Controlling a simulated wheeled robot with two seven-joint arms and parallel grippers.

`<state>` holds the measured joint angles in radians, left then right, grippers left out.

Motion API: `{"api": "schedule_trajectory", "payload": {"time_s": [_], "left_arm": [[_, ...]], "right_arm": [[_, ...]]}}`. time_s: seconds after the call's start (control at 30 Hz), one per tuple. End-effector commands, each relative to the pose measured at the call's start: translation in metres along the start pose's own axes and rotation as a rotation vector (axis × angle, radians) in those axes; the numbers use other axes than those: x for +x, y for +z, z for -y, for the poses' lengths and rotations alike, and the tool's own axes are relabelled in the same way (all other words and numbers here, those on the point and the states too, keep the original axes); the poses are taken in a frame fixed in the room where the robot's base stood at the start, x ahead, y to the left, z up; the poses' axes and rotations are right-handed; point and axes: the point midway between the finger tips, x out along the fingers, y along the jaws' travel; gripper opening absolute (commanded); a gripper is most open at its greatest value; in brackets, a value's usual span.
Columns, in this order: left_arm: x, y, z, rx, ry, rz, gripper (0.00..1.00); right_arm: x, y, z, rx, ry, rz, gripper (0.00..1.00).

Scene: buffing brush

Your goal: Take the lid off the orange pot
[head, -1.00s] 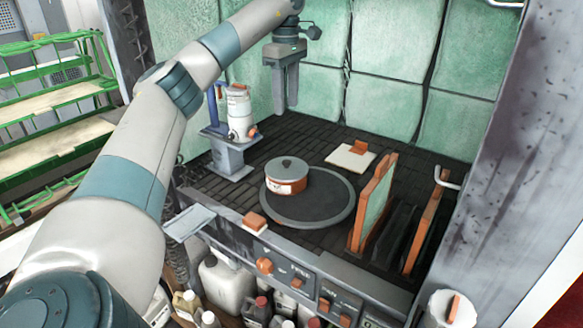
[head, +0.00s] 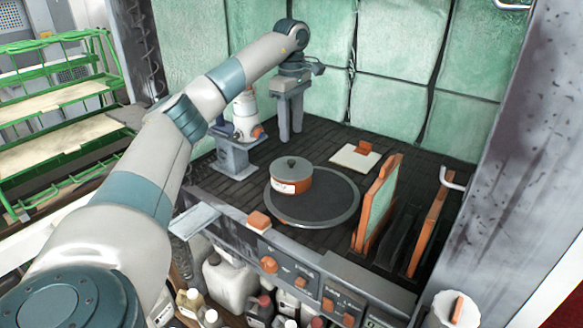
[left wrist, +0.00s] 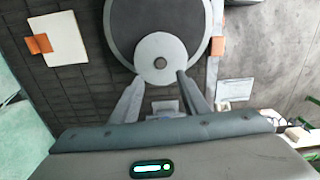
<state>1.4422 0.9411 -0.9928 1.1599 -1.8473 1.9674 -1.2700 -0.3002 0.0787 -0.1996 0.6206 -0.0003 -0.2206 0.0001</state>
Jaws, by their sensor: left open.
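The orange pot (head: 299,184) stands upright on a dark round turntable, with a pale label on its side. Its grey lid (head: 276,166) sits on top, with a small dark knob (head: 291,162) in the middle. My left gripper (head: 291,133) points down with its fingers apart and empty, behind and above the pot in the head view. In the left wrist view the lid (left wrist: 148,50) and its knob (left wrist: 160,62) show beyond and between my open fingertips (left wrist: 159,75), not touched as far as I can tell. The pot's body is hidden there. My right gripper is not in view.
The turntable (head: 325,205) has bare room right of the pot. An orange-framed panel (head: 375,205) stands to its right, a white pad with an orange block (head: 355,158) behind. A grey stand with a white container (head: 243,115) is at left. Green padded walls (head: 390,105) close the back.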

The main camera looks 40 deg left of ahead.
Motion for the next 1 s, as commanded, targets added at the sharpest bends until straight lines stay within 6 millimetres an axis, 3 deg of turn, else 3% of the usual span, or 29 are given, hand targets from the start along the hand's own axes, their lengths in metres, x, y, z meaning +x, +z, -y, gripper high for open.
{"api": "schedule_trajectory", "payload": {"time_s": [0.3,0.73,1.0], "left_arm": [[0.039,0.0,0.0,0.0,-0.002,0.0,0.41],[0.043,0.0,0.0,0.0,-0.001,0.0,0.41],[0.059,0.001,0.002,0.0,-0.005,0.0,0.41]], "right_arm": [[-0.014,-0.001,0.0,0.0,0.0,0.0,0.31],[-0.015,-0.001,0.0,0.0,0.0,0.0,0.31],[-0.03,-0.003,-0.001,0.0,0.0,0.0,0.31]]}}
